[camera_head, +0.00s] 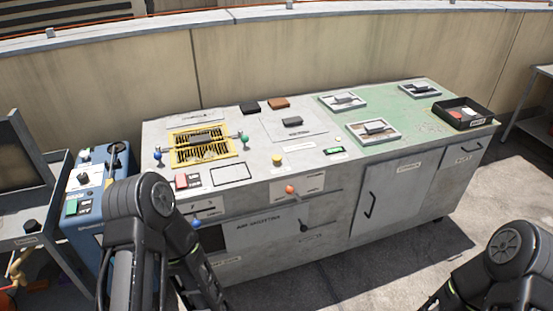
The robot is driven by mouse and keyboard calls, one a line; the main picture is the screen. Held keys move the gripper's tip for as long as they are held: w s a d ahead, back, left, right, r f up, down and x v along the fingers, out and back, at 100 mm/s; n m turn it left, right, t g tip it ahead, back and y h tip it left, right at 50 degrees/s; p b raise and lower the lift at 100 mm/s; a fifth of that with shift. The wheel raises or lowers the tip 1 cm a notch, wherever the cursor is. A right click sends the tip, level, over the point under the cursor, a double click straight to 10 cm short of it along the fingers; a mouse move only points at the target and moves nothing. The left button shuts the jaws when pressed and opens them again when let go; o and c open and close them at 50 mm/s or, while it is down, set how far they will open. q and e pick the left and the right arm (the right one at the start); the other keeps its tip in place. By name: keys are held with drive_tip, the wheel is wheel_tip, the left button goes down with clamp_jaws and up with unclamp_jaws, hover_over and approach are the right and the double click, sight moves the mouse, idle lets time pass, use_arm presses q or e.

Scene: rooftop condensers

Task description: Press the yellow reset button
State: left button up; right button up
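A yellow button (277,160) stands upright on the grey worktop of the bench, near its front edge. It is a short round knob. I take it to be the reset button, though its label is too small to read. Nothing covers it and no gripper is near it. My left arm enters at the lower left and my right arm at the lower right. Both grippers are outside the view.
A yellow grille (183,156) with a green and a blue knob lies left of the button. An orange knob (290,189) is on the bench front below it. A black tray (462,114) stands at the right end. A blue unit (88,198) stands left of the bench.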

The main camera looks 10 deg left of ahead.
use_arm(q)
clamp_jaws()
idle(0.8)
